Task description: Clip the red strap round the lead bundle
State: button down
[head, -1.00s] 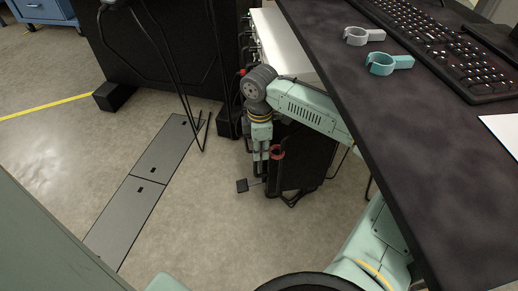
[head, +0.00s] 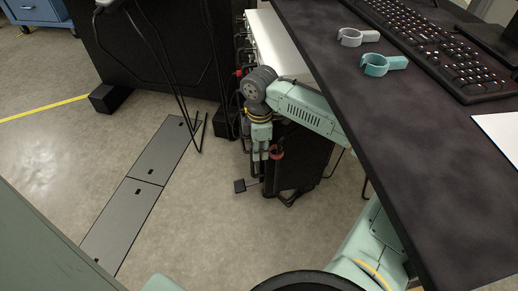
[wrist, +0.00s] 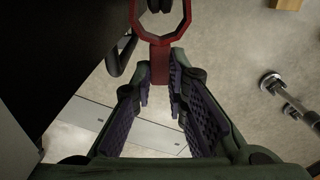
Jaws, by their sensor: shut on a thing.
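The red strap (wrist: 159,40) is a ring with a flat tab, large in the wrist view with the ring's top cut off by the picture edge. My gripper (wrist: 160,82) is shut on the tab, and the ring points away from the fingers. Dark leads (wrist: 158,5) show inside the ring's outline at the top. I cannot tell whether the ring is closed fully round them. In the head view my gripper (head: 261,154) points down beside the black box under the desk. The red strap (head: 277,152) is small there, right of the fingers, against dark leads and the box.
The dark desk (head: 375,160) overhangs on the right, bearing a teal strap (head: 383,65), a grey strap (head: 358,37) and a keyboard (head: 440,40). A black box (head: 303,160) stands close by my gripper. Loose black cables (head: 180,90) hang left.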

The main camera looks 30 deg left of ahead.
jog(key=shift+w+d, duration=0.2)
jog(key=shift+w, duration=0.05)
jog(key=c, duration=1.5)
grip_release()
jog(key=shift+o, duration=0.5)
jog(key=o, duration=0.4)
jog(key=shift+c, duration=0.2)
